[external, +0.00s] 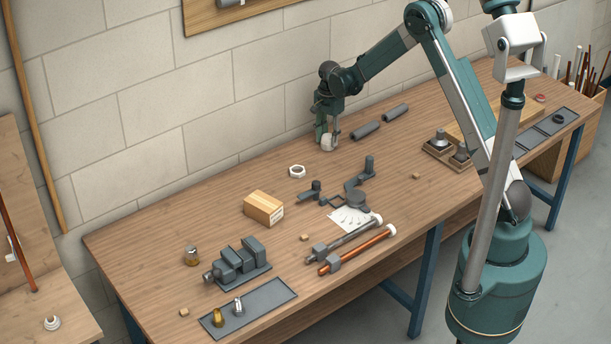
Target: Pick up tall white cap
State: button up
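A white cap (328,143) is at the back of the wooden workbench, near the block wall. My gripper (328,134) points down right over it, with its fingers at the cap's sides. The fingers partly cover the cap. I cannot tell whether they press on it or only stand around it, or whether the cap rests on the bench or is just off it.
Dark grey cylinders (366,130) lie to the right of my gripper. A cardboard box (263,208), a grey vise (239,262), pipes and a dark tray (262,303) stand further forward. The back left of the bench is clear.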

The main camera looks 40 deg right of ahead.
aim_at(328, 135)
jog(key=shift+c, duration=1)
jog(key=shift+r, duration=5)
